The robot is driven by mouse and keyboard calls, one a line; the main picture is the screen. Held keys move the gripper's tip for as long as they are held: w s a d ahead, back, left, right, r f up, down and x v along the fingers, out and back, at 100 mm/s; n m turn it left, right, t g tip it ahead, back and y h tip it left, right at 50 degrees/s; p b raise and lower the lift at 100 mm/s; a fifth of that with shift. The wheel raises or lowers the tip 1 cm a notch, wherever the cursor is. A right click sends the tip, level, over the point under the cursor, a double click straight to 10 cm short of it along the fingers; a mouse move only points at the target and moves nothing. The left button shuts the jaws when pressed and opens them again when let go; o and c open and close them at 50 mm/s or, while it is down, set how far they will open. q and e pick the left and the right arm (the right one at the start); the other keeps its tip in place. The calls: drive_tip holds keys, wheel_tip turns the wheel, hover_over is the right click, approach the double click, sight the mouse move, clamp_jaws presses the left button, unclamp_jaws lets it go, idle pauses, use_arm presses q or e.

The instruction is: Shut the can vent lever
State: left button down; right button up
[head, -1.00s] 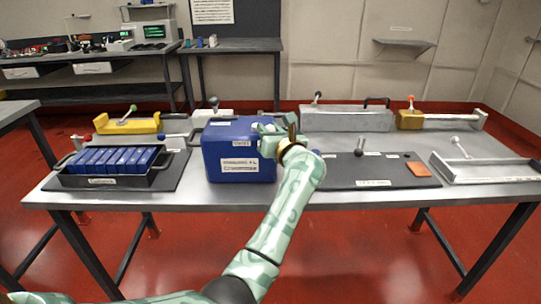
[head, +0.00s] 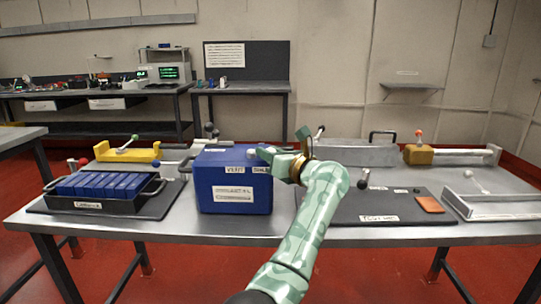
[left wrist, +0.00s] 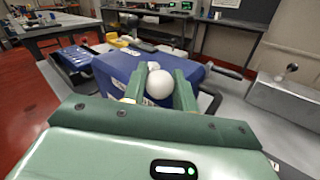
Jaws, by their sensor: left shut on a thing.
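The blue can (head: 232,192) is a box with white labels in the middle of the bench; it also shows in the left wrist view (left wrist: 115,72). One label on its top edge reads VENT. My left gripper (head: 268,156) is at the can's top right. In the left wrist view its two green fingers (left wrist: 160,84) are closed around a white ball knob (left wrist: 159,86) over the can's top, apparently the vent lever's knob. The lever's arm is mostly hidden by the fingers. My right gripper is not in view.
A black tray of blue battery cells (head: 100,187) stands left of the can. A dark mat (head: 375,208) with an orange pad (head: 429,205) lies to its right.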

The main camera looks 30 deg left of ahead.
use_arm(q)
drive_tip(key=c, duration=1.1)
unclamp_jaws()
drive_tip(key=shift+w+d, duration=0.1)
drive_tip(key=shift+w, duration=0.05)
drive_tip(key=shift+c, duration=0.2)
drive_tip(key=shift+d, duration=0.1)
drive_tip(key=p+v, duration=0.4)
drive_tip(key=v, duration=1.2)
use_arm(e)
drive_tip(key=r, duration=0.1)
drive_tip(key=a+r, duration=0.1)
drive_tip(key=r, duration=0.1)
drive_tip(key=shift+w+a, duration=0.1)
